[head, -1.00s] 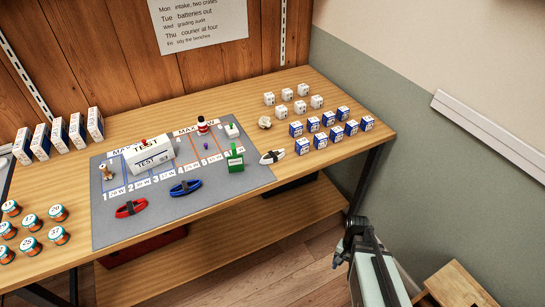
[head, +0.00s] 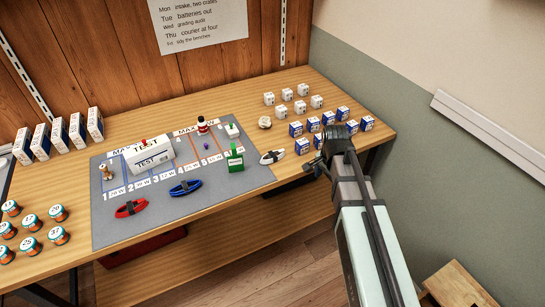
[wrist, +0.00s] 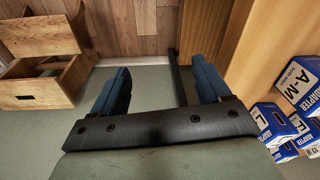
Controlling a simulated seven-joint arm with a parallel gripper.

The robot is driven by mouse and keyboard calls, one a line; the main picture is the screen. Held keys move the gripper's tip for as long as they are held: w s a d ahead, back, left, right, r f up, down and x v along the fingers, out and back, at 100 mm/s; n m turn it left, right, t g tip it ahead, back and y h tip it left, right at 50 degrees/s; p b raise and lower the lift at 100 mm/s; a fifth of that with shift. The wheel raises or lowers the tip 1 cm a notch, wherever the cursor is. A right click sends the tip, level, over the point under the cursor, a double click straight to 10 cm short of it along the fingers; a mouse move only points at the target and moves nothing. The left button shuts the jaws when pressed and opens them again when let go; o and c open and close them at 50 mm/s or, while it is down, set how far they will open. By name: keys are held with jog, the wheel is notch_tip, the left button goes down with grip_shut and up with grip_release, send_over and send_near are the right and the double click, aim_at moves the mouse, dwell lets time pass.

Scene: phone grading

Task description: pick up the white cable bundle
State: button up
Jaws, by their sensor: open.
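The white cable bundle (head: 272,157) with a dark band lies on the wooden table, just off the right edge of the grey mat in the head view. My gripper (head: 315,168) is to the right of it, near the table's front right edge and apart from it. In the wrist view my gripper (wrist: 160,75) has its two blue fingers spread with nothing between them. The white bundle is not visible in the wrist view.
Blue-and-white adapter boxes (head: 328,118) stand close behind my gripper; they also show in the wrist view (wrist: 272,122). A green box (head: 235,160) stands on the mat (head: 215,190) left of the bundle. Red (head: 130,208) and blue (head: 185,188) bundles lie on the mat.

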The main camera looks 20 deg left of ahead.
jog(key=shift+m, duration=0.3)
jog(key=w+a+r, duration=0.1)
jog(key=a+r, duration=0.1)
jog(key=w+a+r, duration=0.1)
jog(key=a+r, duration=0.2)
jog(key=w+a+r, duration=0.1)
jog(key=a+r, duration=0.2)
jog(key=shift+w+r, duration=0.1)
notch_tip(320, 180, up, 8)
send_over(272, 154)
jog(key=shift+g, duration=0.5)
jog(key=f, duration=0.7)
jog(key=shift+s+f, duration=0.3)
jog(key=shift+s, duration=0.1)
jog(key=shift+w+d+f, duration=0.1)
jog(key=shift+w+f, duration=0.1)
jog(key=shift+f, duration=1.4)
jog(key=shift+w+f, duration=0.2)
jog(key=shift+f, duration=1.4)
jog(key=c, duration=1.1)
jog(key=shift+c, duration=0.2)
